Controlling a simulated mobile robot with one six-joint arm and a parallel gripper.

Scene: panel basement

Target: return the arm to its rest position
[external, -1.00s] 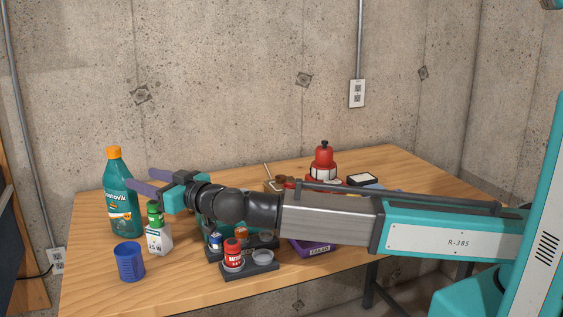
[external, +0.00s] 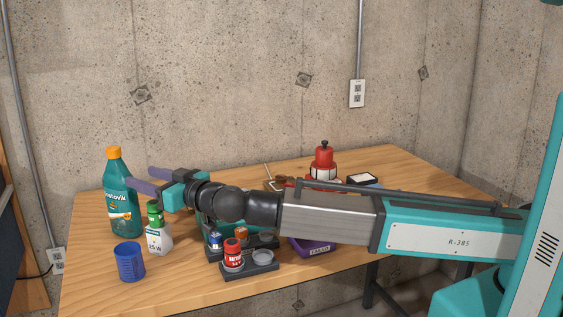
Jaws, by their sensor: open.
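My gripper (external: 143,179) is at the left end of my stretched-out arm, above the left part of the wooden table. Its two purple fingers are apart and nothing shows between them. The lower finger overlaps the upper part of the teal bottle with an orange cap (external: 123,213); I cannot tell whether they touch. A white bottle with a green cap (external: 157,238) stands just below and in front of the gripper. My forearm hides part of the middle of the table.
A blue cup (external: 130,262) stands at the table's front left. Dark holders with a red jar (external: 232,253) and a purple bin (external: 311,246) lie near my arm. A red container (external: 323,163) stands behind it. The table's right side (external: 415,178) is mostly clear.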

